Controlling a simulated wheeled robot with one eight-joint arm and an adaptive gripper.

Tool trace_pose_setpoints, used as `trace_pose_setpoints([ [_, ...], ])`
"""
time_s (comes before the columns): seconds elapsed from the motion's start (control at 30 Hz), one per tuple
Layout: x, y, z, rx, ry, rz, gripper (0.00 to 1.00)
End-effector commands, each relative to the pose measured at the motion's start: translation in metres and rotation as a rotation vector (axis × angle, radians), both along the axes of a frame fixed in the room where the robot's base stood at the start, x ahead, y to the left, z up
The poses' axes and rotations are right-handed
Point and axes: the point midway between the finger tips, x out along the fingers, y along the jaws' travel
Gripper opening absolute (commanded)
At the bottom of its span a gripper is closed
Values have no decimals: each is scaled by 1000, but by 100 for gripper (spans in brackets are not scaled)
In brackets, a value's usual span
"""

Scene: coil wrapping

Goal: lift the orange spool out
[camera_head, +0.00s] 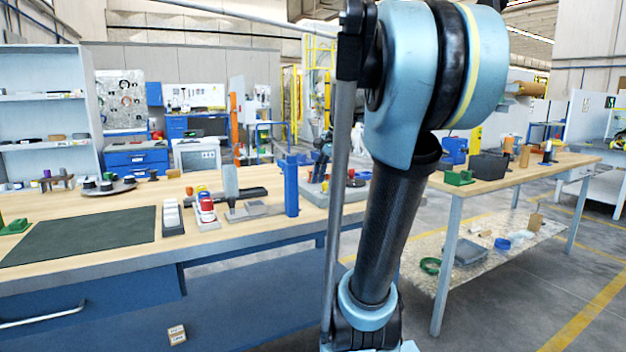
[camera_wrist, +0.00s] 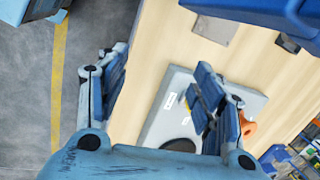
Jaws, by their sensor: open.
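In the wrist view, an orange rounded piece (camera_wrist: 249,129), perhaps the spool, shows at the right edge of a grey base plate (camera_wrist: 178,85). My right finger partly covers it, so its full shape is hidden. My gripper (camera_wrist: 158,80) is open, with its two fingers wide apart and nothing between them. The fingers are above the plate and the table edge, with the orange piece outside the gap, to the right. In the head view, the grey base (camera_head: 333,193) stands at the right end of the left workbench, with a small orange-red piece (camera_head: 351,174) on it.
A blue upright post (camera_head: 291,186) stands on the left workbench (camera_head: 130,200), close to the grey base. A dark green mat (camera_head: 85,235) lies at the left. The right table (camera_head: 490,185) holds orange cylinders (camera_head: 524,156) and a dark bin (camera_head: 488,166). Open floor separates the tables.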

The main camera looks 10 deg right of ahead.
Motion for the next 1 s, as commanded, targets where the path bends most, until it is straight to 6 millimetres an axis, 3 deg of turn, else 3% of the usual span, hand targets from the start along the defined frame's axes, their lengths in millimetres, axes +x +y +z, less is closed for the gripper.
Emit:
trace_pose_setpoints([
  [0.03, 18, -4, 14, 24, 13, -70, 61],
  [0.2, 74, -14, 55, 116, 67, -331, 61],
  [0.5, 163, -40, 108, 263, 173, -747, 61],
  [0.77, 197, -51, 125, 323, 226, -918, 61],
  [1.0, 205, -43, 101, 328, 231, -933, 61],
])
